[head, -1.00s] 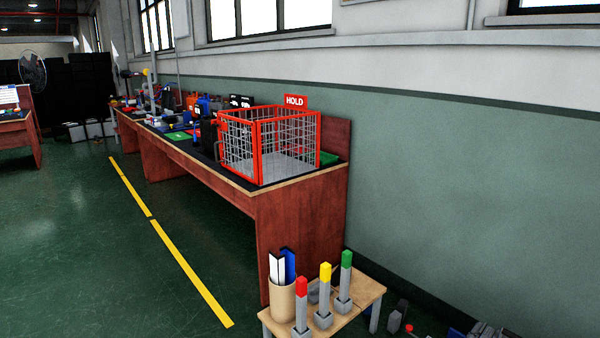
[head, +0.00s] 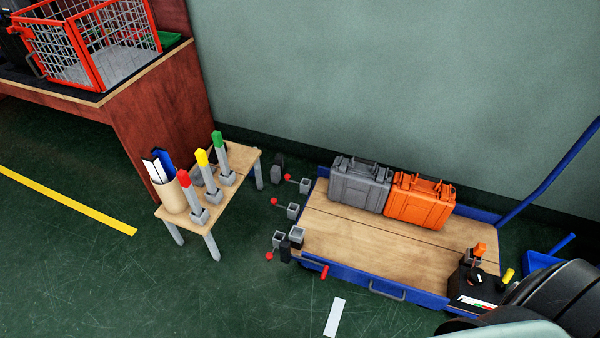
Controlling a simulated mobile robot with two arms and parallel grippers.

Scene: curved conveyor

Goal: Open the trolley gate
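The trolley (head: 370,243) stands on the floor at centre right in the head view, with a wooden deck and a blue frame. A low blue side panel with a grey handle (head: 386,292) runs along its near edge; it looks like the gate and appears upright against the deck. A red lever (head: 324,272) sits near that panel's left end. A grey case (head: 360,184) and an orange case (head: 420,200) stand on the deck's far side. Neither of my grippers can be seen.
A small wooden table (head: 247,166) with a cup of rods and red, yellow and green posts stands left of the trolley. Several grey sockets with red knobs (head: 293,211) line the trolley's left end. A white strip (head: 335,317) lies on the floor.

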